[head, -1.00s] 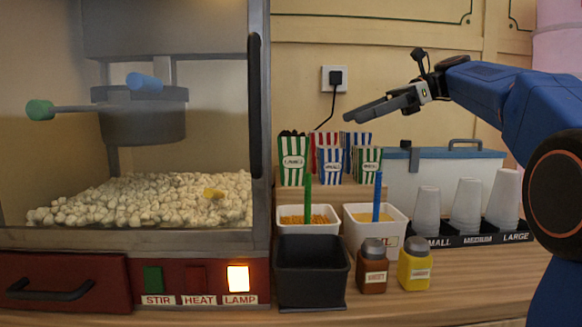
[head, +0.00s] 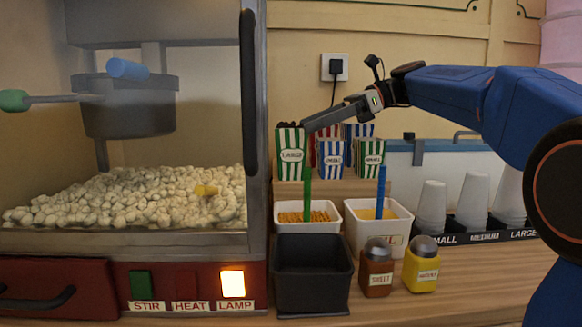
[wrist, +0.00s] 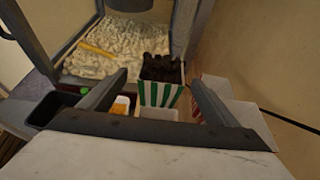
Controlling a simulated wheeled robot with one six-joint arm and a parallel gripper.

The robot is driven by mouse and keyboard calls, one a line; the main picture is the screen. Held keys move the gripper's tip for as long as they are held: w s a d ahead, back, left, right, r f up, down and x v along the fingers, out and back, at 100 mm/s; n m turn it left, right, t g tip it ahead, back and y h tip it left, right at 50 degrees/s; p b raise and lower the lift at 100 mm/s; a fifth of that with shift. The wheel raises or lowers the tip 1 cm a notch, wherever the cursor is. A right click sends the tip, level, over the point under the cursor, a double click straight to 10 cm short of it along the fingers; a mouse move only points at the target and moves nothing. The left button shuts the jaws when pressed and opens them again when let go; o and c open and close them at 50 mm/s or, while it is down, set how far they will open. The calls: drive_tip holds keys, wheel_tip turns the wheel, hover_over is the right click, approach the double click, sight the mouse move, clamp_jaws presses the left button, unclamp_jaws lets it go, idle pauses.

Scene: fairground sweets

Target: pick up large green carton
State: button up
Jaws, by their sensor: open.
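The large green carton (head: 291,150) has green and white stripes and a label reading "LARGE". It stands upright at the left end of the carton group on a wooden step, and its open top looks dark inside. In the wrist view the carton (wrist: 160,95) shows ahead, between the two fingers. My gripper (head: 306,124) is open and empty, with its fingertips at about the height of the carton's rim in the head view. Whether the fingers touch the carton cannot be told. The gripper also shows in the wrist view (wrist: 158,82).
Red, blue and smaller green striped cartons (head: 372,157) stand close on the right. The popcorn machine (head: 257,120) is on the left. Below are two white tubs (head: 308,228), a black bin (head: 312,272) and two shakers (head: 377,270). Cup stacks (head: 470,205) stand right.

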sight(291, 130)
drive_tip(key=shift+x, duration=3.05)
drive_tip(key=shift+w+a+r, duration=0.1)
drive_tip(key=shift+w+r, duration=0.05)
drive_tip(key=shift+r, duration=0.05)
drive_tip(key=c, duration=1.4)
